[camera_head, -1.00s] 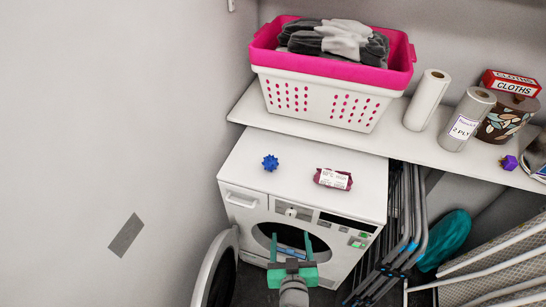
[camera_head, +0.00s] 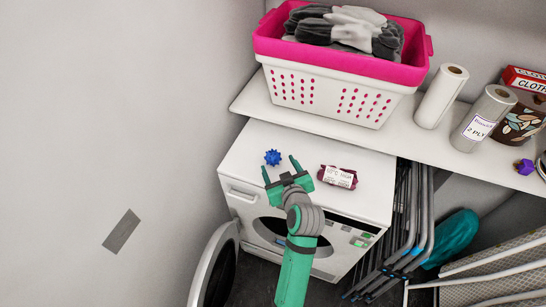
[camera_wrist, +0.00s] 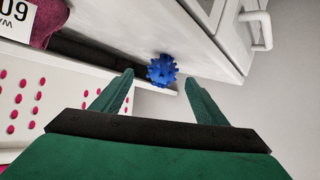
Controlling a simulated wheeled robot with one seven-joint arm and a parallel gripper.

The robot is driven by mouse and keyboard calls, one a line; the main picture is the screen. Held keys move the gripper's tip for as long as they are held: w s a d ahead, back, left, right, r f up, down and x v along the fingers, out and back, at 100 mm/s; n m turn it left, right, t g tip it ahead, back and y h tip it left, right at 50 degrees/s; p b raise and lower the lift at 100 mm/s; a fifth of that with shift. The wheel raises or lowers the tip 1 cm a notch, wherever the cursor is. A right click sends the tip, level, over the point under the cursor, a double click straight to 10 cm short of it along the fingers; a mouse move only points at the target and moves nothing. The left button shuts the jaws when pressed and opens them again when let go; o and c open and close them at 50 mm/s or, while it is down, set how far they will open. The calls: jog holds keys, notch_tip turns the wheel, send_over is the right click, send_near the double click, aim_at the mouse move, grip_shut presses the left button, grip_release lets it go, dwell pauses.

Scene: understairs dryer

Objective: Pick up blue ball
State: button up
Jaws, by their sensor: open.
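The blue ball (camera_head: 272,157), small and spiky, sits on the white top of the dryer (camera_head: 340,206), near its left side. My green gripper (camera_head: 280,168) is open and empty over the dryer's front part, with its fingers pointing to the back, close to the ball. In the wrist view, the blue ball (camera_wrist: 162,70) shows beyond and between the two fingertips of my gripper (camera_wrist: 162,82). The ball looks clear of the fingers.
A dark red packet (camera_head: 338,176) with a white label lies right of the gripper. A pink-and-white laundry basket (camera_head: 330,92) and paper rolls (camera_head: 441,96) stand on the shelf behind. The dryer's round door (camera_head: 214,268) hangs open below. Folded grey frames (camera_head: 408,215) stand at right.

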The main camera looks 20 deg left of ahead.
aim_at(274, 161)
jog(key=shift+a+x, duration=0.15)
jog(key=shift+x, duration=1.45)
jog(key=shift+a+x, duration=0.15)
jog(key=shift+x, duration=1.4)
jog(key=shift+s+r, duration=0.1)
jog(key=shift+r, duration=0.1)
jog(key=c, duration=1.1)
